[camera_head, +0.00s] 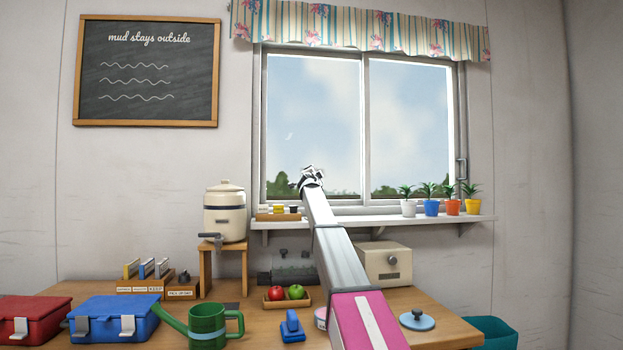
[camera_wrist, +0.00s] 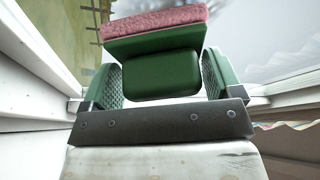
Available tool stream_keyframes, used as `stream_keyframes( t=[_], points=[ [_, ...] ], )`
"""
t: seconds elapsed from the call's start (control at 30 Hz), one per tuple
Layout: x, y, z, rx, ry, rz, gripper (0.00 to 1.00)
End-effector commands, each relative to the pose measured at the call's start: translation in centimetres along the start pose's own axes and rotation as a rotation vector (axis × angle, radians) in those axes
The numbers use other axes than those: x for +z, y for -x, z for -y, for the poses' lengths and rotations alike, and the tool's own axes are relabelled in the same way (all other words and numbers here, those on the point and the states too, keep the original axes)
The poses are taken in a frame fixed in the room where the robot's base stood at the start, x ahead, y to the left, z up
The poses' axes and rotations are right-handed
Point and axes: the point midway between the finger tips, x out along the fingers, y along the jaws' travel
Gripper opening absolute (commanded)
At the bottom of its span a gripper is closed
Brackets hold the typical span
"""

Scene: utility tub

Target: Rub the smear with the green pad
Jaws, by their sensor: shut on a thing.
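The green pad (camera_wrist: 160,75) has a green body and a rough pink face (camera_wrist: 155,22). It sits between the two fingers of my gripper (camera_head: 311,175), which are shut on its green body. In the head view my gripper is in front of the lower left window pane, and the pad is hard to make out there. A small faint white mark (camera_head: 289,136) shows on the left pane, above and to the left of my gripper; it looks like the smear. I cannot tell whether the pink face touches the glass.
The sill (camera_head: 375,220) carries several potted plants (camera_head: 432,207) at right and a small wooden tray (camera_head: 278,216) at left. A cream dispenser (camera_head: 225,216) stands left of the window. The curtain valance (camera_head: 360,28) hangs above. The upper panes are clear.

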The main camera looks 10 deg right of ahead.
Motion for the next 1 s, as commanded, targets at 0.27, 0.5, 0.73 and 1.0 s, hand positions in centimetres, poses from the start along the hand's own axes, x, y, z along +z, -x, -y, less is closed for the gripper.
stream_keyframes(
  t=[0.27, 0.5, 0.73, 1.0],
  points=[
    [-1.6, -0.9, -1.0, -0.001, 0.000, 0.000, 0.63],
    [-2.2, -1.2, -1.4, 0.000, 0.000, 0.000, 0.63],
    [-3.5, -1.6, -2.1, 0.001, 0.000, -0.001, 0.63],
    [-5.1, -2.2, -3.1, 0.000, 0.000, 0.000, 0.56]
  ],
)
